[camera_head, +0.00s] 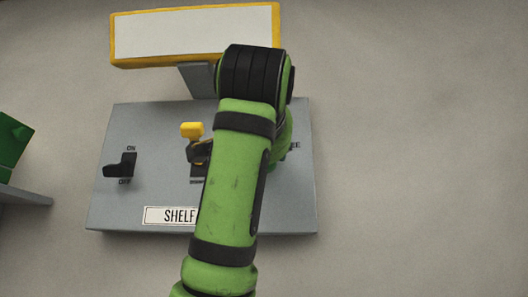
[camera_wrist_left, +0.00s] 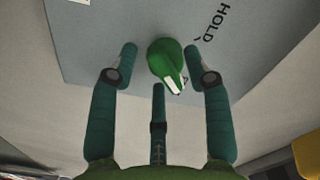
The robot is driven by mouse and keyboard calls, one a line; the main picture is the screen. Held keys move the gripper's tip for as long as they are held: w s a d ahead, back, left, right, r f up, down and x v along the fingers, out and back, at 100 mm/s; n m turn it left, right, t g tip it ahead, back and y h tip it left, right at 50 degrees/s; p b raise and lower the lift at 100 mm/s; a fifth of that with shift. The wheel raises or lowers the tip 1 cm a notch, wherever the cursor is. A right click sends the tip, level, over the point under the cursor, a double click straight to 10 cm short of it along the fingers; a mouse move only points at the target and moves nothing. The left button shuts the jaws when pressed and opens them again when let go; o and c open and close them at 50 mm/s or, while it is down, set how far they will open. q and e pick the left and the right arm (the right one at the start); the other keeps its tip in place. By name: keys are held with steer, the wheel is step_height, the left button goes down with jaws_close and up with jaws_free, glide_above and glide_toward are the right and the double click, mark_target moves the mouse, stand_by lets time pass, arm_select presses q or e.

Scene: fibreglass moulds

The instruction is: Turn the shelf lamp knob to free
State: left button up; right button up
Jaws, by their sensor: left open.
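The shelf lamp panel (camera_head: 142,187) is a grey plate with a "SHELF" label, the rest of it covered by my left arm. In the left wrist view a green knob (camera_wrist_left: 164,58) with a white pointer mark stands on the panel (camera_wrist_left: 105,45). The word HOLD (camera_wrist_left: 217,22) is printed beside it. My left gripper (camera_wrist_left: 161,54) is open, with fingers on either side of the knob and a visible gap to the left finger. Contact at the right finger is unclear. In the head view my arm hides the gripper, and a label ending in "EE" (camera_head: 295,146) shows. My right gripper is out of view.
A black ON/OFF switch (camera_head: 121,165) and a yellow-tipped lever (camera_head: 192,130) are on the panel, left of my arm. A yellow-framed white lamp (camera_head: 165,35) stands above. A green object (camera_head: 12,148) is at the far left. The right side is clear.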

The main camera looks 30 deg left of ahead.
arm_select(q)
steer(key=v, duration=1.1)
steer(key=shift+s+d, duration=0.25)
steer(key=shift+s, duration=0.1)
